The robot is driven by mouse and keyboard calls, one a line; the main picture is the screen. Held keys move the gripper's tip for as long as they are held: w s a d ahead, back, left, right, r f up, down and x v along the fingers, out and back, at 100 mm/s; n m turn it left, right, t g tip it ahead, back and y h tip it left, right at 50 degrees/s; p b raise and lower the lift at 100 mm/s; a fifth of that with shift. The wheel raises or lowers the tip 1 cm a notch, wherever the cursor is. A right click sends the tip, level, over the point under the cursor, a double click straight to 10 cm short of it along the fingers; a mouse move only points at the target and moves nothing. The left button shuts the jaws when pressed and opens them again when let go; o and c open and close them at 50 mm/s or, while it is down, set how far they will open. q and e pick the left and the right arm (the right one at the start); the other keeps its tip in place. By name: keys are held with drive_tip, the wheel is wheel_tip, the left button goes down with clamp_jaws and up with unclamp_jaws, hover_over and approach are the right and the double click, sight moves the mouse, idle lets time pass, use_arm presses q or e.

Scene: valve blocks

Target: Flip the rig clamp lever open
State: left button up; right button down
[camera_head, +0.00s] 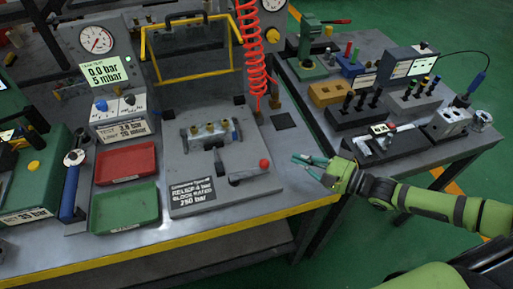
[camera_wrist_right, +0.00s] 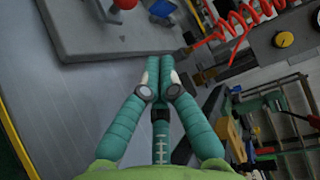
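The rig clamp lever (camera_head: 247,174) is a dark bar with a red ball knob (camera_head: 264,163), lying low at the front right of the grey rig plate (camera_head: 178,160). A metal valve block (camera_head: 210,134) sits on the plate behind the lever. The red knob also shows at the top edge of the right wrist view (camera_wrist_right: 125,3). My right gripper (camera_head: 303,160) is to the right of the knob and apart from it, over the bench's right edge. In the right wrist view its teal fingertips (camera_wrist_right: 160,62) are together with nothing between them. My left gripper is out of view.
A red tray (camera_head: 126,178) and a green tray (camera_head: 128,228) lie left of the plate. A yellow guard frame (camera_head: 195,73) stands behind the block. A coiled red hose (camera_head: 254,55) hangs behind the lever. A second bench with black blocks (camera_head: 357,118) stands at right.

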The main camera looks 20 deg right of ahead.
drive_tip(key=shift+s+d, duration=0.2)
drive_tip(key=shift+s, duration=0.05)
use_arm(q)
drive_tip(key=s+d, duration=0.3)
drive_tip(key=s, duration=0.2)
use_arm(e)
drive_tip(key=p+x, duration=0.1)
drive_tip(key=x, duration=0.9)
drive_tip(key=shift+w+a+r, duration=0.15)
drive_tip(key=shift+a, duration=0.1)
drive_tip(key=s, duration=0.1)
drive_tip(key=s+p, duration=0.1)
drive_tip(key=p, duration=0.1)
drive_tip(key=shift+s+a+r, duration=0.2)
drive_tip(key=shift+s+r, duration=0.05)
drive_tip(key=shift+s, duration=0.15)
drive_tip(key=shift+s+a+p, duration=0.1)
drive_tip(key=shift+s+p, duration=0.3)
drive_tip(key=shift+s, duration=0.25)
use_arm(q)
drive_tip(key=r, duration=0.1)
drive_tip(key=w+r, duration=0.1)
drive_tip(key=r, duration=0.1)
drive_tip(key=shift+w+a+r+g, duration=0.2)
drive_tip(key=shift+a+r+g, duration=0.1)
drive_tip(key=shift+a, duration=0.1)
